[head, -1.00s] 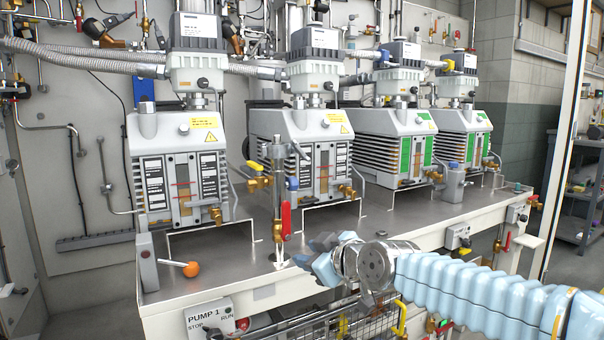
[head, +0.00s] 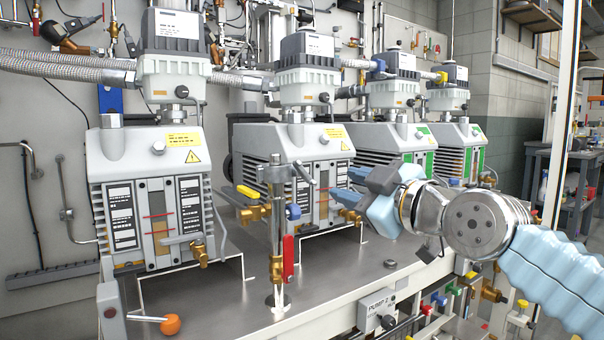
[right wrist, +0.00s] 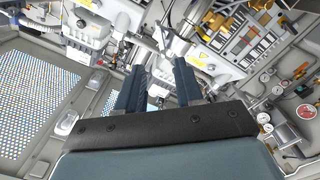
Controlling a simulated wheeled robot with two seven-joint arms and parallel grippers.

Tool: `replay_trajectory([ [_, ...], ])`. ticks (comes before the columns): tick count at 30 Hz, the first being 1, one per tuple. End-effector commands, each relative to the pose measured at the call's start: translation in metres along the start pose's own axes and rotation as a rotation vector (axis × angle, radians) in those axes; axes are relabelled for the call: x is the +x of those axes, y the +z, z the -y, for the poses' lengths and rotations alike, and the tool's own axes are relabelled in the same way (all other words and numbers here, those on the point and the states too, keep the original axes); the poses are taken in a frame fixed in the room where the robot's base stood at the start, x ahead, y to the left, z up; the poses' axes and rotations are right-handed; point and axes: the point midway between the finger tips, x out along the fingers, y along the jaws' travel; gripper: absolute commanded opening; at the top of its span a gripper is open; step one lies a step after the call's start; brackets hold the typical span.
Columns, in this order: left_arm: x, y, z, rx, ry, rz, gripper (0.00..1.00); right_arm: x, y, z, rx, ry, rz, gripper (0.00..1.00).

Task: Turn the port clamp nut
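Several grey vacuum pumps stand in a row, including the first pump (head: 150,190) and the second pump (head: 290,150). Each has a port neck on top, with small dark round knobs at the first pump's neck (head: 182,92) and the second's (head: 324,97). I cannot tell for certain which part is the port clamp nut. My right gripper (head: 338,185) is in front of the second pump's right side, near a brass valve (head: 349,216). In the right wrist view its two blue fingers (right wrist: 160,68) are apart with nothing clearly between them. My left gripper is not in view.
An upright metal post with a red-handled valve (head: 288,257) stands left of my right gripper. An orange knob (head: 171,325) sits at the bench's front left. The bench top (head: 225,285) is mostly clear at the front. Corrugated hoses (head: 65,65) run behind the pumps.

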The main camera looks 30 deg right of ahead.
Motion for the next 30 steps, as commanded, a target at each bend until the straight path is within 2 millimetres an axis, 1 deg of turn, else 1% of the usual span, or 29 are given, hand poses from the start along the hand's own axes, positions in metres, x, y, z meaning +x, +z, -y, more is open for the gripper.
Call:
replay_trajectory([
  [9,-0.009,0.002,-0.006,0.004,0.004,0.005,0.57,0.072,-0.001,0.001,0.001,-0.005,0.003,0.36],
  [12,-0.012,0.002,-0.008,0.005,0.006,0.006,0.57,0.092,-0.001,0.001,0.0,-0.004,0.002,0.36],
  [15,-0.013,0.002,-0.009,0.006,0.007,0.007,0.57,0.109,0.0,0.0,0.001,-0.002,0.001,0.36],
  [18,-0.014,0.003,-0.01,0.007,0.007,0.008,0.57,0.119,0.0,0.001,0.002,-0.003,0.001,0.36],
  [21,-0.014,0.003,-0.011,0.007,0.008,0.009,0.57,0.125,0.0,0.001,0.001,-0.001,0.0,0.36],
  [29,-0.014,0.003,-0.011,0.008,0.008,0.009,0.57,0.127,0.0,0.001,0.0,0.0,0.0,0.36],
  [30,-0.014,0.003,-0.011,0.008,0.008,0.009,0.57,0.127,0.001,0.001,0.0,0.0,0.0,0.35],
])
